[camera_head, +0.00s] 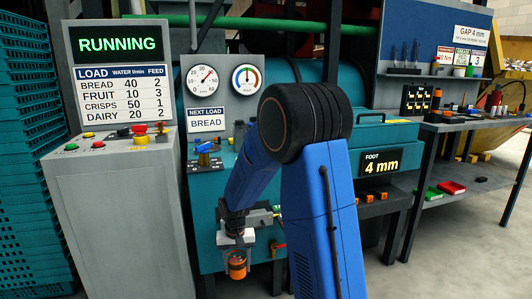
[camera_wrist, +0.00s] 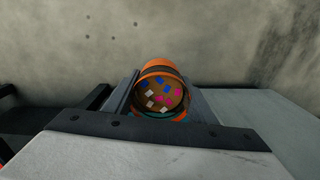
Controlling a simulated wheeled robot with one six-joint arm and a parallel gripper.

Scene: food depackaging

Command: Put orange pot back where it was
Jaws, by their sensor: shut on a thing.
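The orange pot (camera_head: 237,265) is held in my gripper (camera_head: 236,250), low in front of the teal machine. The pot has a dark band around it. In the wrist view the pot (camera_wrist: 163,92) sits between the two fingers of my gripper (camera_wrist: 161,98), which are shut on it. Its round end faces the camera and shows blue, pink and white bits on a brown ground. The pot is clear of any surface that I can make out.
A grey control console (camera_head: 120,200) stands left of my gripper, with teal stacked crates (camera_head: 33,150) beyond it. A workbench (camera_head: 450,125) with an orange bottle (camera_head: 436,98) and tools is at the right. Red and green trays (camera_head: 452,187) lie on its lower shelf. Open floor (camera_head: 450,255) is at the right.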

